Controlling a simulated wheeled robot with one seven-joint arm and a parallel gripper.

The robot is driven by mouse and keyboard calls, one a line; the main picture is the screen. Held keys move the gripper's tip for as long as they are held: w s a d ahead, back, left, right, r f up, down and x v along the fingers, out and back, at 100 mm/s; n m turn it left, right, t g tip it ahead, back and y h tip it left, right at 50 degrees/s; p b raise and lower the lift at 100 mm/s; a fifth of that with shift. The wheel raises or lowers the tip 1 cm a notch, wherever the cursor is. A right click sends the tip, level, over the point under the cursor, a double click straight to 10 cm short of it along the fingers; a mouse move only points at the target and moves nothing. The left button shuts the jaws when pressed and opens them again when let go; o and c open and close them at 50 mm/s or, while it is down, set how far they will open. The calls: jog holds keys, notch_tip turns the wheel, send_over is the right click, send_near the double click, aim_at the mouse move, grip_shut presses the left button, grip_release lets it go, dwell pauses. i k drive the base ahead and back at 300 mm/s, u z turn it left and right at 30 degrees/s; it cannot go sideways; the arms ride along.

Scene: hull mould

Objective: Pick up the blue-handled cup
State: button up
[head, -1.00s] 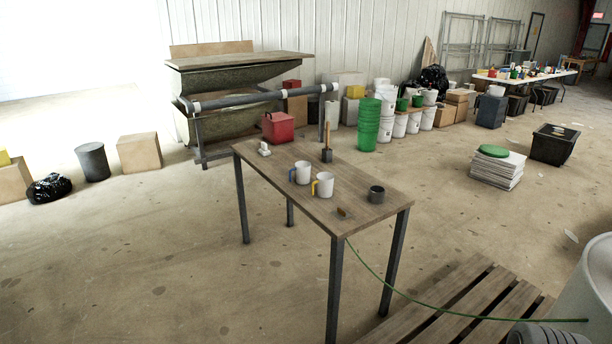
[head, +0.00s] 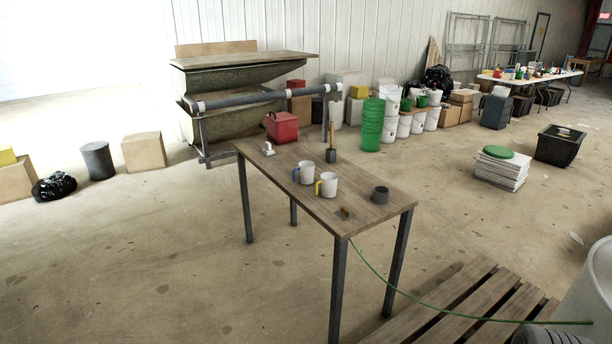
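Two white cups stand upright side by side on a wooden table (head: 365,205) with dark metal legs. The farther, left cup (head: 307,173) has a handle on its left side that looks grey-blue; this is the blue-handled cup. The nearer cup (head: 328,185) has a yellow handle on its left and stands just right of the first, so close that I cannot tell whether they touch. My gripper is not in view.
On the table are a dark grey cup (head: 380,195), a small brown block (head: 346,211), a dark holder with a wooden handle (head: 331,154) and a small white item (head: 268,149). A pallet (head: 470,300) and green hose lie at the right front. Floor left of the table is clear.

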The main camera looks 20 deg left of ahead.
aim_at(306, 170)
jog(key=u, duration=1.8)
jog(key=i, duration=2.95)
jog(key=z, duration=0.6)
